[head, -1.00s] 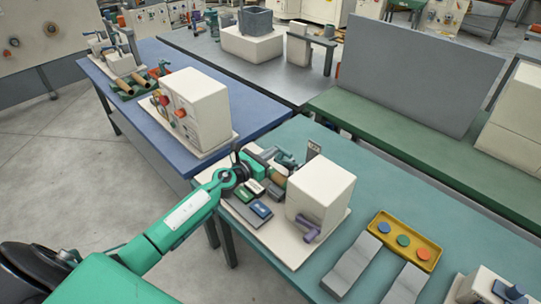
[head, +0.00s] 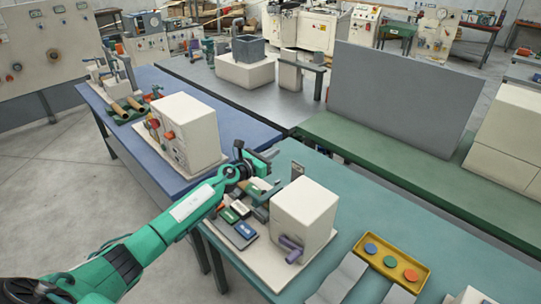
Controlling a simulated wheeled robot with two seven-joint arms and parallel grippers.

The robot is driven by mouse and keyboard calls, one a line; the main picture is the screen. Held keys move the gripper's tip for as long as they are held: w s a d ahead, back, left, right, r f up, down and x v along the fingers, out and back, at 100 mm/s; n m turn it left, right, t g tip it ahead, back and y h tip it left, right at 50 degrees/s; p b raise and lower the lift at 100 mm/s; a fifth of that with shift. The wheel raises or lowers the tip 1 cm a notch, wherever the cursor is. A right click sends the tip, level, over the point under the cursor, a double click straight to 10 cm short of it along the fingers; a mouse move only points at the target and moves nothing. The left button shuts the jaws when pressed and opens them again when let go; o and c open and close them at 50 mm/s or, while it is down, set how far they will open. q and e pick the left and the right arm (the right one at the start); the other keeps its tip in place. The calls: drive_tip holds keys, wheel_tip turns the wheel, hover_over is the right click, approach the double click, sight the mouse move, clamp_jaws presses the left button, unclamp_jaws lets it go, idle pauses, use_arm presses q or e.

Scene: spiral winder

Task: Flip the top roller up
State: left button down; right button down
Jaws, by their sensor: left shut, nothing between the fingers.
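The winder stands on the teal table, with a cream housing box (head: 305,207), a purple crank handle (head: 290,251) and a pale base plate (head: 268,270). Its small rollers and fittings (head: 262,187) lie left of the box, partly hidden by my arm. I cannot clearly make out which part is the top roller or how it is tilted. My left gripper (head: 266,161) is shut and empty, over the far left side of the winder. Whether it touches any part is not clear. My right gripper is not in view.
A green-labelled block (head: 229,215) and a blue-labelled block (head: 244,232) sit at the base's front left. A yellow tray (head: 391,263) with coloured discs lies right of the winder. A cream box (head: 185,132) with knobs stands on the blue table. A grey panel (head: 400,95) rises behind.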

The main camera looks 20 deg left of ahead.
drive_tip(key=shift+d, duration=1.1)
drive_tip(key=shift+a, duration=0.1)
